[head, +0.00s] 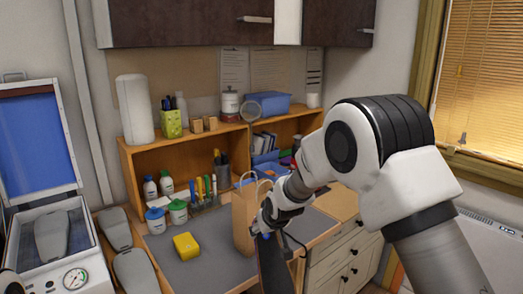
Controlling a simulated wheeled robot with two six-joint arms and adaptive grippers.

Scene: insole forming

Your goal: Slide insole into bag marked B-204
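A brown paper bag (244,218) with a looped handle stands upright on the grey mat of the workbench; no marking on it is readable from here. My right gripper (268,226) is just right of the bag, overlapping its right edge in the picture. A long dark piece, which looks like the insole (274,265), hangs below the gripper and runs out of the bottom of the frame. The gripper appears shut on its upper end, but the fingertips are partly hidden. I cannot tell whether gripper and bag touch. My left gripper is not in view.
A yellow block (186,246) lies on the mat (205,270). Bottles and a pen rack stand behind. At left are grey foot forms (134,272) and an open press (40,150) with a gauge. A wooden shelf (150,165) bounds the back; drawers (340,262) are at right.

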